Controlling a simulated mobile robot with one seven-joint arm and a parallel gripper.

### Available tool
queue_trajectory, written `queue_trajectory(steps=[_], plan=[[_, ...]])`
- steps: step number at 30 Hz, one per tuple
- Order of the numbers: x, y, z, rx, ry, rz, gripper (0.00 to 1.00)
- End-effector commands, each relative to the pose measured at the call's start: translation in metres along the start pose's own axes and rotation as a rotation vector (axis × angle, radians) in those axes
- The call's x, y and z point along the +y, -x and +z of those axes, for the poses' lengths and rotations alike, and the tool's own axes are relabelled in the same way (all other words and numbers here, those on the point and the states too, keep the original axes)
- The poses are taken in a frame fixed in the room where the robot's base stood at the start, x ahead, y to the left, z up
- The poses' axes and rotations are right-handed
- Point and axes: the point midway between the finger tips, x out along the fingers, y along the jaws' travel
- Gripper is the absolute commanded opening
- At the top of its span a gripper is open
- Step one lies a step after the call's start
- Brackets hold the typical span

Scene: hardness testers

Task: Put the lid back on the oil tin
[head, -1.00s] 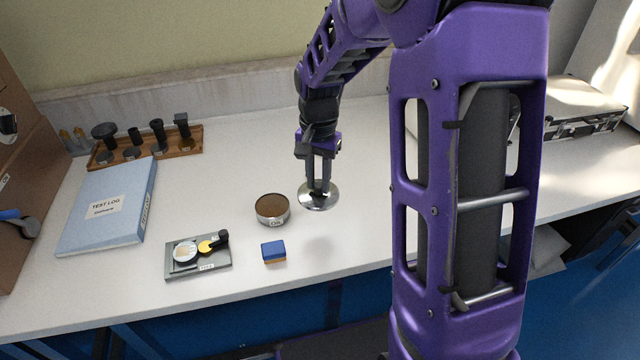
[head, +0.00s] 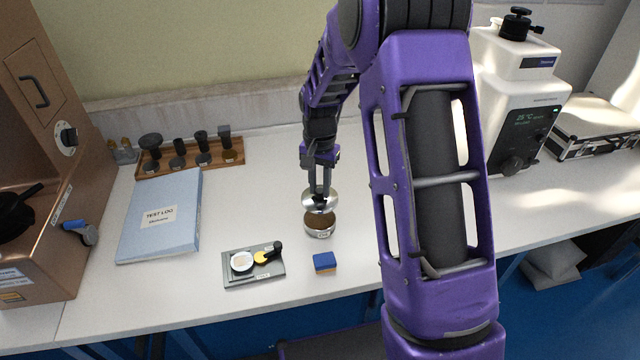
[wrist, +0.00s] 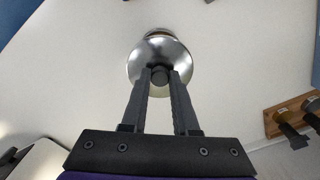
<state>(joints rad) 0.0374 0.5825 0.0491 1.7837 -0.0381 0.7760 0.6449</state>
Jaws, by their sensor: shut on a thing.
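The oil tin (head: 319,231) is a short round silver tin with brown contents, standing open on the white bench in the head view. My gripper (head: 322,199) is shut on the knob of the shiny round lid (head: 312,202). It holds the lid above the tin's far side, so the lid covers part of the tin's mouth from view. In the wrist view my gripper (wrist: 160,78) grips the dark knob of the lid (wrist: 160,50). The tin (wrist: 157,34) shows there only as a sliver beyond the lid's edge. Whether the lid touches the tin's rim cannot be told.
A blue-and-orange block (head: 325,262) and a grey tray (head: 253,279) with small parts lie in front. A blue test log (head: 160,214) and wooden rack (head: 190,158) are to the left. A white tester (head: 520,95) stands right, a copper-coloured machine (head: 50,240) far left.

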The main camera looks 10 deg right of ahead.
Motion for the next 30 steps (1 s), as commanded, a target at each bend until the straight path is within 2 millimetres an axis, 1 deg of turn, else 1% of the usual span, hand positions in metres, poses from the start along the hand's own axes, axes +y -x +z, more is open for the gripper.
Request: queue_trajectory(steps=[8,13,15,21,25,30], plan=[[0.000,-0.009,0.000,-0.002,0.000,0.001,0.00],[0.000,-0.022,0.000,-0.002,0.001,0.001,0.00],[0.000,-0.032,0.000,-0.002,0.001,0.001,0.00],[-0.001,-0.052,0.000,0.000,0.001,0.000,0.00],[0.000,-0.061,0.000,0.000,0.001,0.000,0.00],[0.000,-0.065,0.000,0.000,0.000,0.000,0.00]])
